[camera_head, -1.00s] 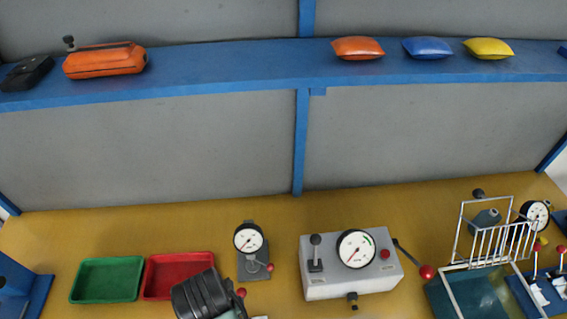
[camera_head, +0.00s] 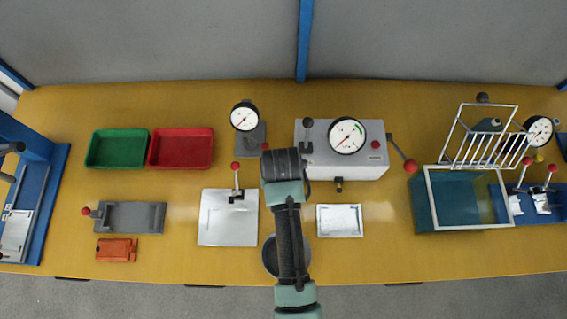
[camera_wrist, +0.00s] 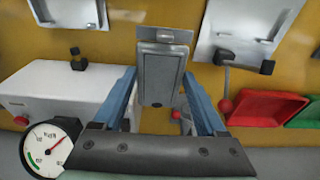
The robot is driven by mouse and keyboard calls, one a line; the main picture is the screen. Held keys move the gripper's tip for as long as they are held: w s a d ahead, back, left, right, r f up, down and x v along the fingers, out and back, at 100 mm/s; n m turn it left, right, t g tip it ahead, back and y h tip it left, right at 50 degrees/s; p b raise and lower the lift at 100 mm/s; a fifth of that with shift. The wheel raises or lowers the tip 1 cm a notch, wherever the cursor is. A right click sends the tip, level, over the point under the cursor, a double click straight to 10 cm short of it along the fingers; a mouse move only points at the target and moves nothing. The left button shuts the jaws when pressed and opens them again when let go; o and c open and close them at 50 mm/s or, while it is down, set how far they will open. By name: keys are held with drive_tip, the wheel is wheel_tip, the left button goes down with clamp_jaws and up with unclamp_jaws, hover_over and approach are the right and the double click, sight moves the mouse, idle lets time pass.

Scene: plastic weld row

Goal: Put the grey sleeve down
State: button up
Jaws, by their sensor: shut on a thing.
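The grey sleeve (camera_wrist: 161,72) shows in the wrist view as a grey, box-like piece between the two blue fingers of my gripper (camera_wrist: 160,84). The fingers are shut on it. It hangs over the yellow bench, and its height above the top is hard to tell. In the head view my gripper (camera_head: 284,163) is over the middle of the bench, between the dial gauge on its stand and the grey gauge box. There the fingers and sleeve are hidden under my wrist.
A white plate with a clamp (camera_head: 227,225) lies left of my arm, a small white plate (camera_head: 340,221) right. My arm partly covers a dark bowl (camera_head: 269,257). The gauge box (camera_head: 314,165) and dial gauge (camera_head: 245,117) stand close by. Red (camera_head: 181,148) and green trays (camera_head: 117,148) lie left.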

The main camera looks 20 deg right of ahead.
wheel_tip(320, 180, down, 9)
idle(0.4)
drive_tip(key=shift+f+b, duration=0.1)
drive_tip(key=shift+b, duration=0.2)
drive_tip(key=o, duration=1.3)
